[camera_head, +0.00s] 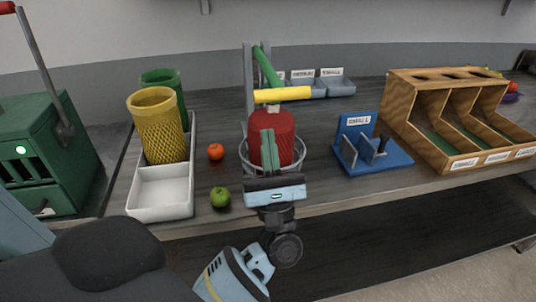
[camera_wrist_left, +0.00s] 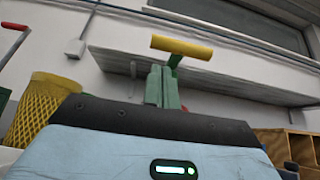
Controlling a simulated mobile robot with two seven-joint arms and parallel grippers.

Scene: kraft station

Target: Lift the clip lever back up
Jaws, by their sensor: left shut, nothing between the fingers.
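The clip lever is a green bar (camera_head: 266,66) on a grey upright stand (camera_head: 249,75), with a yellow crosswise handle (camera_head: 283,95) at its near end. The bar slopes down from the stand's top toward me. The handle also shows in the left wrist view (camera_wrist_left: 182,46), above the fingertips. My left gripper (camera_head: 268,136) is shut and empty, its green fingers pointing up below the handle, apart from it in the wrist view. A red bundle (camera_head: 285,130) stands behind the fingers in a wire ring holder (camera_head: 302,155). My right gripper is not in view.
A white tray (camera_head: 160,205) with yellow (camera_head: 155,115) and green (camera_head: 165,80) mesh sleeves stands left. A tomato (camera_head: 216,152) and a green fruit (camera_head: 220,196) lie beside it. A blue fixture (camera_head: 375,165) and wooden bins (camera_head: 440,110) stand right.

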